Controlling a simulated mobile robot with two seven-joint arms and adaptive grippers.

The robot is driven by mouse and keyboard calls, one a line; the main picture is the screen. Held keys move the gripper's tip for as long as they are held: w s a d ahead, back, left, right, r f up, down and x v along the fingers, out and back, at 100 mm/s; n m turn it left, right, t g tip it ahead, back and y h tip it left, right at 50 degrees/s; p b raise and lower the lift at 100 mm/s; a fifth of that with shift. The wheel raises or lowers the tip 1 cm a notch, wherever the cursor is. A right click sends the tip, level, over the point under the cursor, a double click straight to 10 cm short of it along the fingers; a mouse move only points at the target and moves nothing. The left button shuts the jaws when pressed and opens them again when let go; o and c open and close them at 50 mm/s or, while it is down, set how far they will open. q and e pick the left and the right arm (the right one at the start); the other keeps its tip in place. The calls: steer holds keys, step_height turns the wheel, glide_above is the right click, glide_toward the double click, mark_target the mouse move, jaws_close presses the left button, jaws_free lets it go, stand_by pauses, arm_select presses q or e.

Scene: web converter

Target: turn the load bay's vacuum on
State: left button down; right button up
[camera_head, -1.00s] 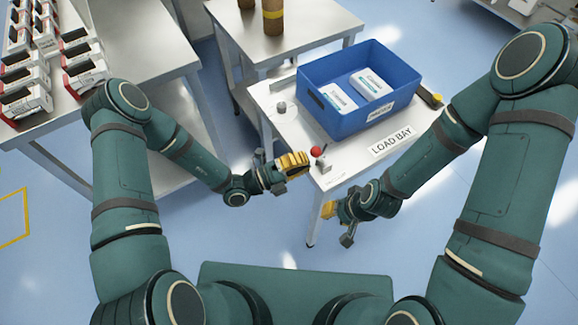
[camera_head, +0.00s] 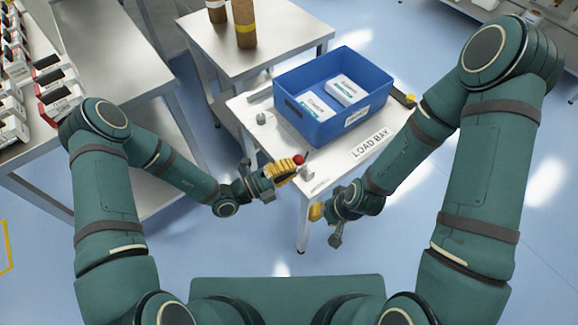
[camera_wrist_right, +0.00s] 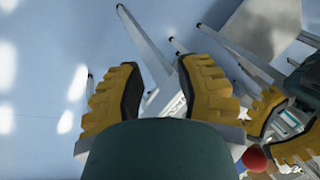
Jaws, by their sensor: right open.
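The white load bay table (camera_head: 345,170) carries a "LOAD BAY" label. A small red ball knob (camera_head: 299,160) stands at its near left corner, beside a small grey fitting (camera_head: 307,172). I take this knob to be the vacuum control; no marking for it is readable. My left gripper (camera_head: 285,168) is right beside the knob, on its left; contact cannot be told. In the right wrist view its yellow fingers (camera_wrist_right: 278,130) look apart, near the red knob (camera_wrist_right: 255,158). My right gripper (camera_head: 316,212) is open and empty, in front of the table's near edge.
A blue tote (camera_head: 297,112) with two white boxes (camera_head: 330,98) stands on the load bay table. A grey knob (camera_head: 261,118) is left of it. A steel table with brown rolls (camera_head: 245,24) stands behind. A steel bench (camera_head: 95,60) with cartons is at left.

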arm_select(q)
steer(key=d+r+y+p, duration=0.1)
steer(key=p, duration=0.2)
steer(key=w+d+g+y+p, duration=0.1)
steer(key=p, duration=0.2)
steer(key=w+d+r+g+y+p, duration=0.1)
steer(key=y+p, duration=0.1)
steer(key=p, duration=0.1)
steer(key=shift+w+d+r+n, duration=0.1)
steer(key=shift+d+r+n, duration=0.1)
steer(key=shift+r+n, duration=0.2)
steer(key=shift+w+d+g+y+p, duration=0.2)
steer(key=shift+d+g+y+p, duration=0.1)
steer(key=shift+y+p, duration=0.1)
steer(key=shift+w+d+f, duration=0.15)
steer(key=shift+w+f, duration=0.05)
steer(key=shift+w+d+f+p, duration=0.15)
steer(key=shift+w+d+p, duration=0.15)
steer(key=shift+w+d, duration=0.45)
steer(key=shift+s+d, duration=0.1)
steer(key=shift+d, duration=0.05)
